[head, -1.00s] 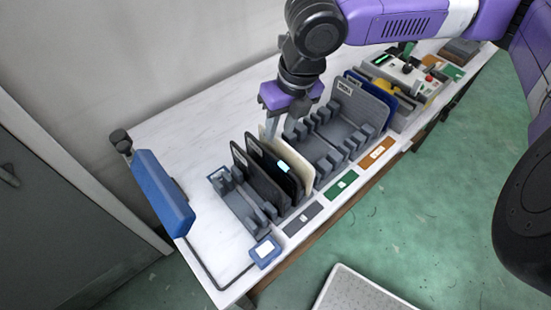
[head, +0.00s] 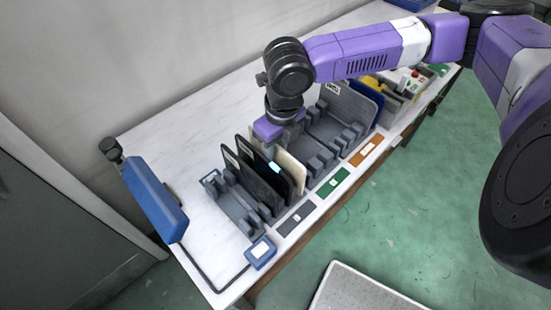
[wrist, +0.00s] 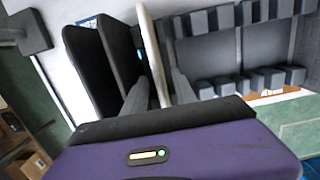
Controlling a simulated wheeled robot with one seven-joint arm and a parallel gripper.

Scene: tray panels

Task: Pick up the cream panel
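The cream panel (head: 293,172) stands upright in the grey slotted rack, just right of two dark panels. In the wrist view the cream panel (wrist: 154,55) shows edge-on between my two fingers. My gripper (wrist: 158,90) is open, with one finger on each side of the panel; the left finger is in the gap between the cream panel and a dark panel (wrist: 118,50). I see no clear contact. In the head view the purple gripper body (head: 272,128) is above the panel, and its fingertips are hidden behind the panels.
Dark panels (head: 262,180) stand close on the left. The empty grey rack (head: 325,140) is on the right, with a grey panel (head: 347,103) and a blue panel behind. A blue device (head: 153,195) stands at the table's left end. Coloured labels line the front edge.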

